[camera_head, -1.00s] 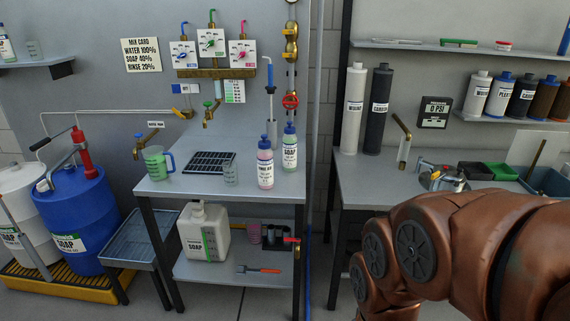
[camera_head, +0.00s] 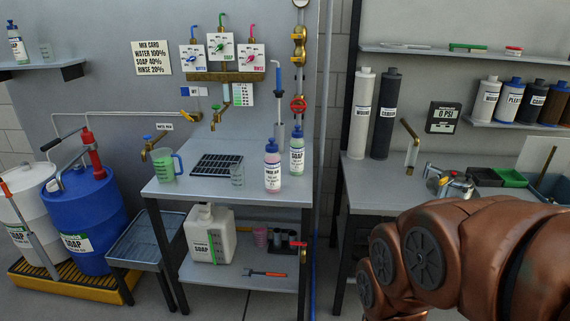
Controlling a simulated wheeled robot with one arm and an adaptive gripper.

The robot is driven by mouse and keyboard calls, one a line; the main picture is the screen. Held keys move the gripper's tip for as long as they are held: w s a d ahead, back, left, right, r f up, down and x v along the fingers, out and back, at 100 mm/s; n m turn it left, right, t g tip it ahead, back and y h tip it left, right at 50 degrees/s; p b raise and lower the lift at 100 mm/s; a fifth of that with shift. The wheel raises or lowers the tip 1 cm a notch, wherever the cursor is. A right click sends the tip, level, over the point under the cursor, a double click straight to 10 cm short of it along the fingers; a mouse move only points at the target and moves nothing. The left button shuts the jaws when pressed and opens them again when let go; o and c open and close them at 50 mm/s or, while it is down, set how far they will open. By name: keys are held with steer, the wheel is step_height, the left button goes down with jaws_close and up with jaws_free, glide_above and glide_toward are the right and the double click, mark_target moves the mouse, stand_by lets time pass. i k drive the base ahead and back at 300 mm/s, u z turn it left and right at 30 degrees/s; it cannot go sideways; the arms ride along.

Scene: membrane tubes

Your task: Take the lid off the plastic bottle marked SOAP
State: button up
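A small bottle marked SOAP (camera_head: 297,157), pale green with a blue cap, stands upright at the right end of the steel bench (camera_head: 225,192). A pink bottle (camera_head: 272,172) with a blue cap stands in front of it to the left. A white jug (camera_head: 211,236) on the lower shelf and a blue drum (camera_head: 85,222) on the left floor also carry SOAP labels. Both small bottles are capped. My copper-coloured arm fills the lower right corner. My gripper is not in view.
Taps and pipes rise behind. A second bench (camera_head: 375,192) stands to the right. Floor in front of the first bench is clear.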

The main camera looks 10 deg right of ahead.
mark_target(297, 134)
steer(key=u, duration=0.35)
steer(key=i, duration=1.65)
steer(key=u, duration=0.4)
